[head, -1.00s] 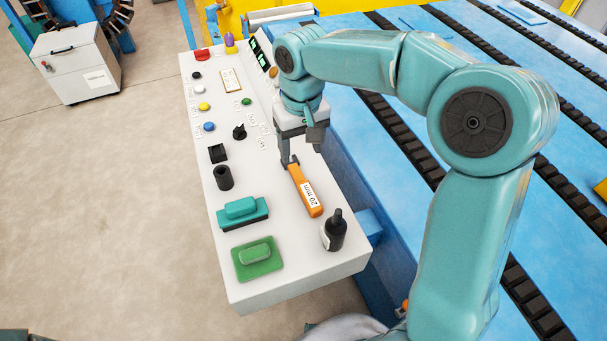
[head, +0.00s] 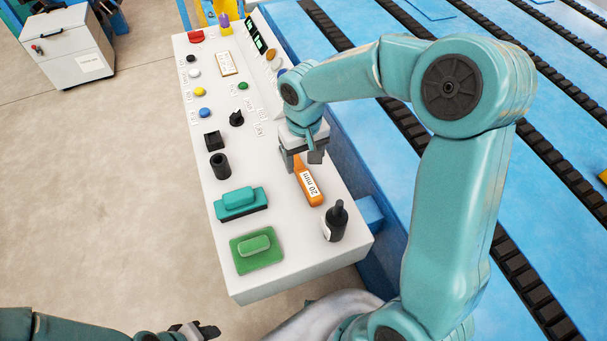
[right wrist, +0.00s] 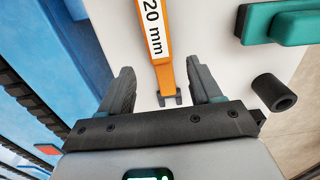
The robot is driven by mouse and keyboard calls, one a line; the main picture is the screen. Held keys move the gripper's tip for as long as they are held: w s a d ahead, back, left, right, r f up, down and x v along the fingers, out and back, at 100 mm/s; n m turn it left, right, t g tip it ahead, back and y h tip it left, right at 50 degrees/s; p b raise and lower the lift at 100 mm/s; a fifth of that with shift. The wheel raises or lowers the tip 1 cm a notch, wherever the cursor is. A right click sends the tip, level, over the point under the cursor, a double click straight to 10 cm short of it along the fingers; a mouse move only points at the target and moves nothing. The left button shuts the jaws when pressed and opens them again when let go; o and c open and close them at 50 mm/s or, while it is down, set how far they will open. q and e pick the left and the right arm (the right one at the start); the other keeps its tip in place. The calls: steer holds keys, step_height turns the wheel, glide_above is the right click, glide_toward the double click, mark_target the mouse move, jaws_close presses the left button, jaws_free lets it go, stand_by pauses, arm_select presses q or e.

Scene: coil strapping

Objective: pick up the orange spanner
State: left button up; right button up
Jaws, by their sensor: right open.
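The orange spanner (head: 312,190) lies on the white console top, with a white "20 mm" label on its handle. Its far end is hidden behind my right gripper in the head view. My right gripper (head: 303,164) is open and sits just over the spanner's far part. In the right wrist view, the spanner (right wrist: 168,72) runs between the two spread fingers of the right gripper (right wrist: 163,88), with gaps on both sides, and its grey open jaw shows near the palm. My left gripper (head: 207,331) shows at the bottom edge, partly cut off, away from the console.
A dark bottle (head: 336,222) stands close to the spanner's near end. A teal block (head: 240,202), a green block (head: 256,250) and a black cup (head: 220,166) are on the console (head: 290,275). The blue conveyor (head: 350,140) runs along the right side.

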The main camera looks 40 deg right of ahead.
mark_target(304, 173)
step_height(304, 173, down, 5)
steer(key=shift+s+a+f, duration=0.1)
steer(key=shift+s, duration=0.05)
steer(key=shift+c, duration=0.3)
jaws_close()
steer(key=shift+r, duration=0.2)
